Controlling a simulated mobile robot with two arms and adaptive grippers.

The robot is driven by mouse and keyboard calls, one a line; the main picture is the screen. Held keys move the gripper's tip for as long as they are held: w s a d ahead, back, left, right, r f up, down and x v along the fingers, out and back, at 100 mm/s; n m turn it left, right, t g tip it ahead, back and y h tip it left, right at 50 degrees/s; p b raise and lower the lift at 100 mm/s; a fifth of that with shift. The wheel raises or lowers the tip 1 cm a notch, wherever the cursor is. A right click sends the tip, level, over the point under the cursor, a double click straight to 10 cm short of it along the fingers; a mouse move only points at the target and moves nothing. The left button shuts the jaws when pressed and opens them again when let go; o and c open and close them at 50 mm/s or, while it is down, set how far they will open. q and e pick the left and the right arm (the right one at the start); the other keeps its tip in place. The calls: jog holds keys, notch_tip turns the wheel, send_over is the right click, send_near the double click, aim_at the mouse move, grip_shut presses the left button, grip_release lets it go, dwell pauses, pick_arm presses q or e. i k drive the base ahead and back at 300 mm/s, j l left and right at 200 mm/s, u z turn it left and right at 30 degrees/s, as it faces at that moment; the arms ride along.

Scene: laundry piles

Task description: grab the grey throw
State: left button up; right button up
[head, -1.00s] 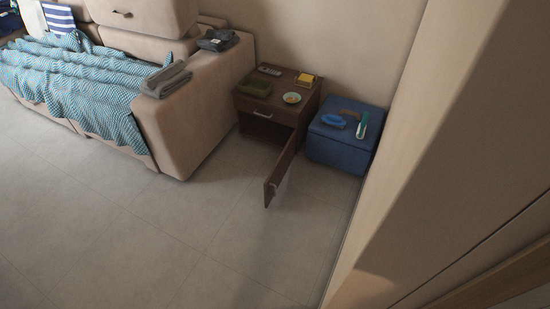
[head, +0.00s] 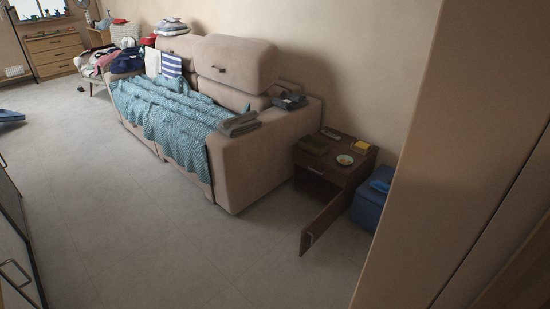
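A grey folded cloth (head: 239,124) lies on the front end of the sofa's near armrest, beside the teal patterned blanket. A darker grey folded cloth (head: 290,101) lies further back on the same armrest. I cannot tell for certain which of the two is the grey throw. Neither of my grippers shows in the head view.
The beige sofa (head: 250,158) carries a teal blanket (head: 175,118). A brown nightstand (head: 325,178) with an open door (head: 322,226) and a blue box (head: 368,206) stand right of it. A wall is close on the right. The floor (head: 140,230) before the sofa is clear.

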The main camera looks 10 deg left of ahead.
aim_at(234, 126)
jog(key=i+j+z, duration=0.1)
jog(key=i+j, duration=0.65)
